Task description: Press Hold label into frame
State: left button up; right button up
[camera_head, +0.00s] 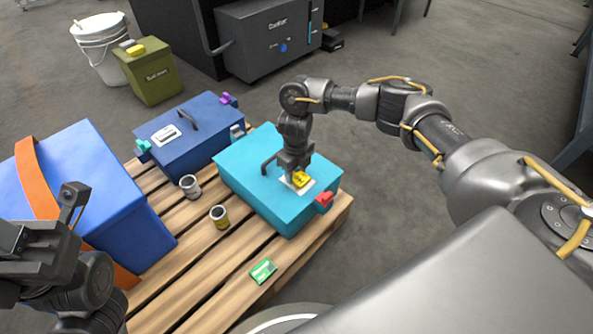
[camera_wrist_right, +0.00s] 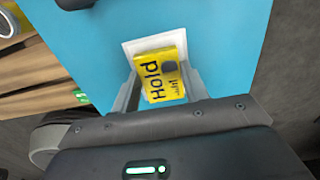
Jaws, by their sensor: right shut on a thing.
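The yellow Hold label (camera_wrist_right: 163,76) is between the fingers of my right gripper (camera_wrist_right: 163,92), which is shut on it. In the head view the label (camera_head: 301,179) sits at the white frame (camera_head: 310,187) on top of the turquoise case (camera_head: 262,192). In the right wrist view the white frame (camera_wrist_right: 130,50) shows around the label's far side. I cannot tell whether the label is seated in it or just above. My right gripper (camera_head: 295,172) points down over the case. My left gripper (camera_head: 48,225) is at the lower left, and its finger opening is unclear.
The case stands on a wooden pallet (camera_head: 190,300) with a dark blue case (camera_head: 185,140), a large blue box (camera_head: 75,190), two cans (camera_head: 190,187) (camera_head: 219,216) and a green label (camera_head: 263,271). The turquoise case has a dark handle (camera_head: 268,162) and red latch (camera_head: 324,199).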

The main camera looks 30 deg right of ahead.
jog(key=shift+f, duration=0.4)
jog(key=o, duration=1.5)
